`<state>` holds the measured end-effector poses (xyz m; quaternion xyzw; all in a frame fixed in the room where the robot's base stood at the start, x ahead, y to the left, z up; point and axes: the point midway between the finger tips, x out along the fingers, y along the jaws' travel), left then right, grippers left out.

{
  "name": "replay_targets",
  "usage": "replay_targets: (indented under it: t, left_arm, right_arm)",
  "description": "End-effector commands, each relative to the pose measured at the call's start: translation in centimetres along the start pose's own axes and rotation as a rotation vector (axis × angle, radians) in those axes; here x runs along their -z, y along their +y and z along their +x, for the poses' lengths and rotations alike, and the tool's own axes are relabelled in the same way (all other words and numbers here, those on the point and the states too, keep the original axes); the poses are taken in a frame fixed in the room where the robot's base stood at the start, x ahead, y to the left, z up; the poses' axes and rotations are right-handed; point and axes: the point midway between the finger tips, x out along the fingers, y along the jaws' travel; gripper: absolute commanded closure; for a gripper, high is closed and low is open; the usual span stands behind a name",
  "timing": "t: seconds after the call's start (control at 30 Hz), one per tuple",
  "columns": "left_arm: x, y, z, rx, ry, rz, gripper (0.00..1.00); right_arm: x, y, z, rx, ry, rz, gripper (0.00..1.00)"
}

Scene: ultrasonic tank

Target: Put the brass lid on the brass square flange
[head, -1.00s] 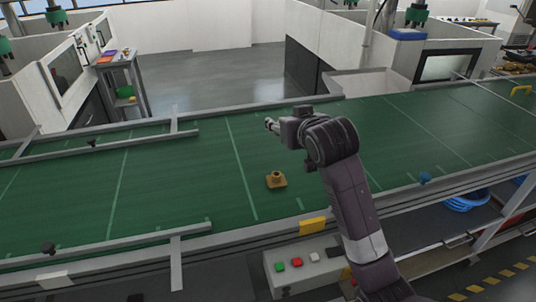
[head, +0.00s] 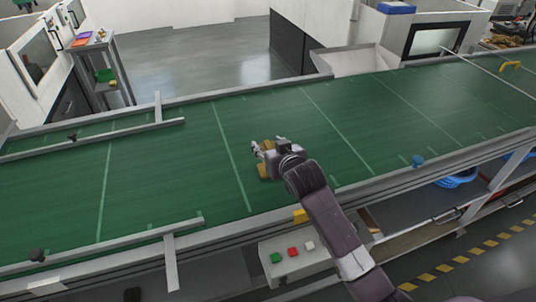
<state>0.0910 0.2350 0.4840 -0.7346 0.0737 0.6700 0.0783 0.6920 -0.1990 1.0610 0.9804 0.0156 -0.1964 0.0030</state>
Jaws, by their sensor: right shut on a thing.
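The brass square flange (head: 264,174) sits on the green conveyor belt, near the middle of the head view. My right gripper (head: 259,148) is low over it, with its fingers pointing left. A small brass-coloured piece shows at the fingertips, just above the flange; I take it as the brass lid (head: 266,144). My right gripper is shut on it, and fingers and hand hide most of it. I cannot tell whether the lid touches the flange. My left gripper is not in view.
The green belt (head: 170,177) is clear around the flange. Grey guide rails (head: 100,240) run along its left part. A control box (head: 293,250) with green, red and white buttons stands below the front edge. A yellow bracket (head: 510,66) is far right.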

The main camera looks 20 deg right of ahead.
Motion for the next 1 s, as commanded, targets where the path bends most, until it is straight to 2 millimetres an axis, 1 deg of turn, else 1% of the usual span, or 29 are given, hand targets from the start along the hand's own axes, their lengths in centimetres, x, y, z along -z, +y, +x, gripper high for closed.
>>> replay_targets:
  t: [0.07,0.13,0.3,0.4,0.8,0.83,0.97,1.0]
  left_arm:
    - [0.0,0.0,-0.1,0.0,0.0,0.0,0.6]
    - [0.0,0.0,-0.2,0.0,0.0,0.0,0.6]
    - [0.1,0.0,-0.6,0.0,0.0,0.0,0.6]
    - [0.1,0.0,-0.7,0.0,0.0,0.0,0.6]
    - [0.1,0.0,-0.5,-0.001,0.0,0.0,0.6]
    - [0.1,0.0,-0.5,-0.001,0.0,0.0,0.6]
    - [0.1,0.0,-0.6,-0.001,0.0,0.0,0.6]
    - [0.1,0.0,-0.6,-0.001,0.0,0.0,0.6]
  right_arm:
    - [-0.2,0.0,0.2,0.0,0.006,0.0,0.93]
    - [-0.8,0.0,0.4,0.0,0.004,0.0,0.93]
    - [-3.2,0.0,1.4,0.0,0.001,0.001,0.93]
    - [-4.1,0.0,1.7,0.001,0.004,0.0,0.93]
    - [-4.5,0.0,2.0,0.001,0.006,0.0,0.93]
    - [-4.8,0.0,2.0,0.0,0.002,0.0,0.55]
    - [-4.7,0.0,2.0,0.0,0.002,0.0,0.4]
    - [-4.7,0.0,2.0,0.0,0.002,0.0,0.38]
